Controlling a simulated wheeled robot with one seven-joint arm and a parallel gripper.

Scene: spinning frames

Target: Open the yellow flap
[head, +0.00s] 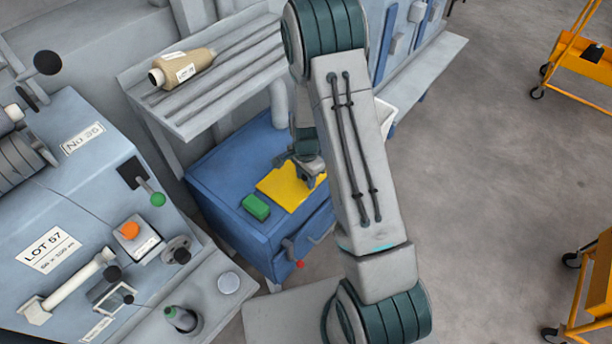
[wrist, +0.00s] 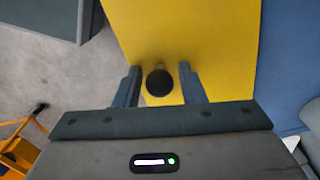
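The yellow flap (head: 283,188) lies on top of a blue cabinet (head: 238,163), and my arm partly covers it in the head view. In the wrist view the yellow flap (wrist: 190,40) fills the upper middle. A dark round knob (wrist: 159,83) stands on the flap near its lower edge. My gripper (wrist: 160,85) is open, with one finger on each side of the knob and a gap on both sides. In the head view my gripper (head: 309,172) is over the flap's right part. Whether the fingers touch the flap cannot be told.
A green block (head: 256,207) lies on the cabinet beside the flap. A machine with knobs (head: 90,210) stands at left. Yellow carts (head: 585,55) stand on the right, with open floor between.

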